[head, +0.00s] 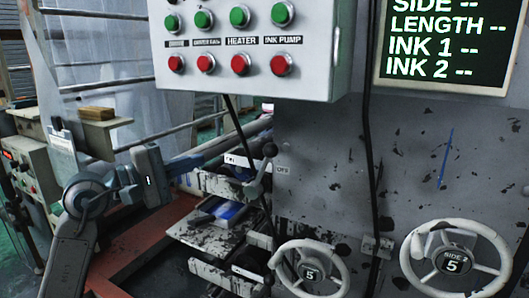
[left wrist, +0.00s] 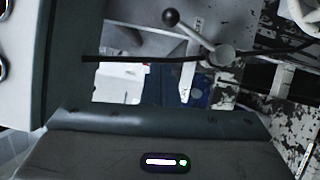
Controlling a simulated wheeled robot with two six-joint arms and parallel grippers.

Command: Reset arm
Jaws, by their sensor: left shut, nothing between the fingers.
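My left arm (head: 78,235) comes in from the lower left in the head view. Its gripper (head: 188,164) points right, towards the side of the printing machine. The gripper is shut and I see nothing held in it. Just right of it is a lever with a black ball knob (head: 269,150), between labels that look like ON and OFF. The lever knob also shows at the top of the left wrist view (left wrist: 170,17), apart from my gripper housing (left wrist: 165,150). My right arm and gripper are not in view.
A control box (head: 250,50) with green and red buttons hangs above. Two white handwheels (head: 310,272) (head: 458,262) stick out at the lower right. A black cable (head: 369,150) hangs down the machine panel.

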